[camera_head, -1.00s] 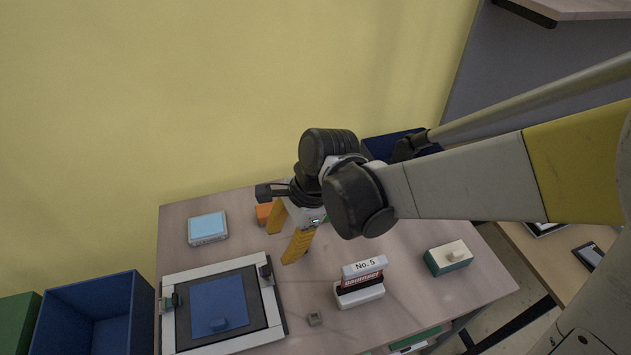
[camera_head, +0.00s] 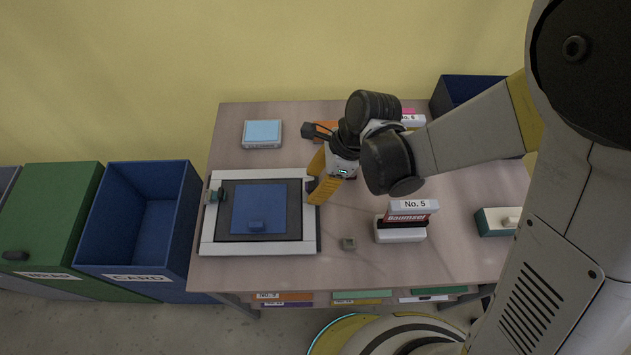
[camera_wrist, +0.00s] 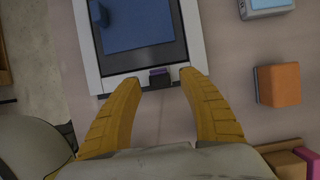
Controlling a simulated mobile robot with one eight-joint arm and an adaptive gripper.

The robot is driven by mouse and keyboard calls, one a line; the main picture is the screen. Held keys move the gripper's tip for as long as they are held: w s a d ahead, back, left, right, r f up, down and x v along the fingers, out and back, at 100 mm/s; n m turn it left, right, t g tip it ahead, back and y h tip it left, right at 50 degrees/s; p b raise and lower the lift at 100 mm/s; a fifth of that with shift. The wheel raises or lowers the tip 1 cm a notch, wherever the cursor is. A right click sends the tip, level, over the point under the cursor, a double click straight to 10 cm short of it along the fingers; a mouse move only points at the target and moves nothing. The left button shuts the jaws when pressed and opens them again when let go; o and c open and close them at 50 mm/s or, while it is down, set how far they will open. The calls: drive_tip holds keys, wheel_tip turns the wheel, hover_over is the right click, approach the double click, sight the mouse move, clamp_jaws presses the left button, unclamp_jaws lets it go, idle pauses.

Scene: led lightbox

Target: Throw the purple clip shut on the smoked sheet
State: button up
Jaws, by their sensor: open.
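A white-framed lightbox (camera_head: 208,235) lies on the left of the table. A dark grey, smoked-looking sheet (camera_head: 293,228) lies inside its frame, with a smaller blue sheet (camera_head: 258,203) over its middle. The small purple clip (camera_wrist: 159,77) sits on the frame edge in the wrist view, its dark part towards the sheets. In the head view it is at the frame's right edge, mostly hidden by a finger. I cannot tell its tilt. My gripper (camera_head: 315,179) is open and empty, its yellow fingers either side of the clip in the wrist view, with no clear contact.
A light-blue-topped box (camera_head: 262,133) and an orange block (camera_wrist: 278,84) stand nearby. Blue (camera_head: 140,215) and green bins stand left of the table.

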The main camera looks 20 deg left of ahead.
clamp_jaws()
